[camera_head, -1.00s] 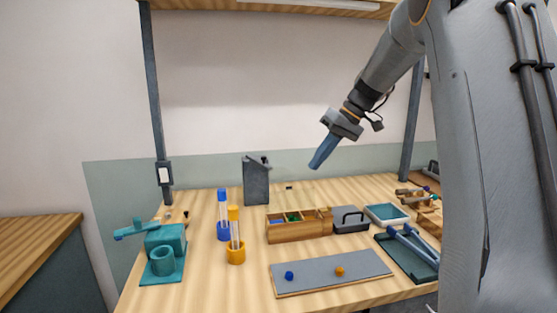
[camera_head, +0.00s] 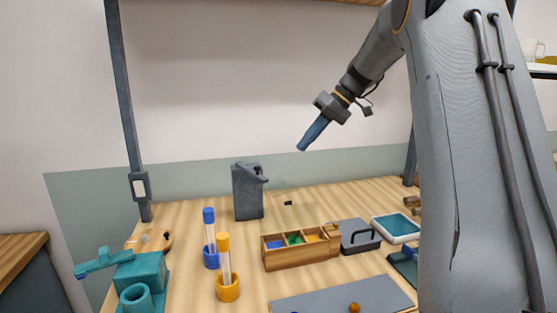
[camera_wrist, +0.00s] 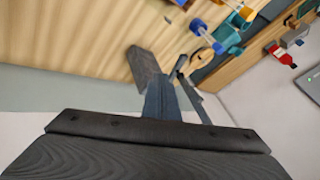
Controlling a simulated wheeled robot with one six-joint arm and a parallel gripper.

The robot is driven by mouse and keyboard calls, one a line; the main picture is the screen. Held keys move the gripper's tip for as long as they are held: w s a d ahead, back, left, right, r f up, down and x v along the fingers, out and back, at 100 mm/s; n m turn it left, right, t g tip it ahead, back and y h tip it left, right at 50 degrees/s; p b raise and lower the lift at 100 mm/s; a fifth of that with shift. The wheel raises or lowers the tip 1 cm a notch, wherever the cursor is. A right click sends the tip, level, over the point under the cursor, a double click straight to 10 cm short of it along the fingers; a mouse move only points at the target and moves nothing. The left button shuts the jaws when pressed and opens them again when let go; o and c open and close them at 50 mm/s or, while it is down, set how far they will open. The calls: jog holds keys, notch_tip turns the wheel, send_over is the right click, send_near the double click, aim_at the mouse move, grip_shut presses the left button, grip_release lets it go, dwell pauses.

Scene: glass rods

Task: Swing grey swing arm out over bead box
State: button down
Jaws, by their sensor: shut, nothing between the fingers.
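A dark grey upright post (camera_head: 247,196) stands at the back of the table, left of the bead box. The short grey swing arm (camera_head: 259,174) is at its top and points to the right. The bead box (camera_head: 301,256) is wooden, with blue, green and orange beads in its compartments. My gripper (camera_head: 303,147) is shut and empty, in the air up and right of the post in the head view. In the wrist view the grey post (camera_wrist: 145,64) is just beyond my gripper (camera_wrist: 158,84); whether they touch is unclear.
A blue-capped tube (camera_head: 209,238) and an orange-capped tube (camera_head: 226,268) stand left of the box. A teal stand (camera_head: 146,274) is at the left. A grey lidded box (camera_head: 357,236) and teal tray (camera_head: 397,227) are at the right. A grey mat (camera_head: 340,299) is in front.

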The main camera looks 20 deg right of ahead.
aim_at(263, 177)
jog(key=a+f+p, duration=0.4)
jog(key=a+f, duration=0.4)
jog(key=a, duration=0.1)
jog(key=shift+w+a, duration=0.2)
jog(key=shift+w, duration=0.05)
jog(key=shift+s+a+r+m+t+b, duration=0.1)
jog(key=shift+s+a+m+t+b, duration=0.2)
jog(key=shift+a+m+b, duration=0.15)
jog(key=shift+s+a+m+t+b, duration=0.25)
jog(key=shift+a+m+b, duration=0.15)
jog(key=shift+a, duration=0.15)
